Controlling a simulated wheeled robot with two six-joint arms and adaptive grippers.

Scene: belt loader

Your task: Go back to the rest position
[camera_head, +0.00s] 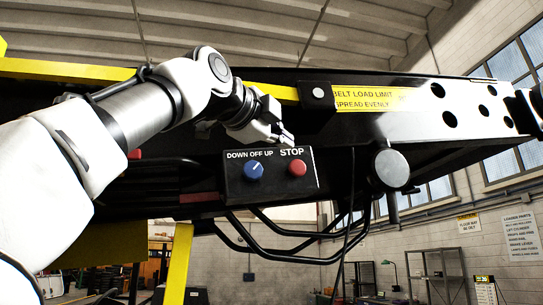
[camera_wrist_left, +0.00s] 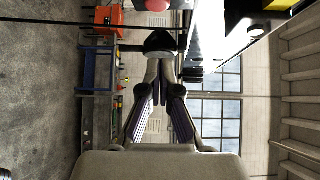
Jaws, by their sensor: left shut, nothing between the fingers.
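My left gripper (camera_head: 284,137) is shut and empty in the head view. It is just above the black control box (camera_head: 238,190), over the STOP label. The box has a blue knob (camera_head: 253,171) under the words DOWN OFF UP and a red stop button (camera_head: 297,168). In the head view a small gap shows between the fingertips and the button. In the left wrist view the closed fingers (camera_wrist_left: 160,84) have nothing between them, and a red button (camera_wrist_left: 155,4) shows at the top edge. My right gripper is not in view.
The loader's black and silver boom (camera_head: 430,105) runs behind and above the box, with a yellow load-limit label (camera_head: 372,99). A round grey knob (camera_head: 390,169) sticks out at the right. Black cables (camera_head: 290,258) hang below. A yellow post (camera_head: 178,262) stands at lower left.

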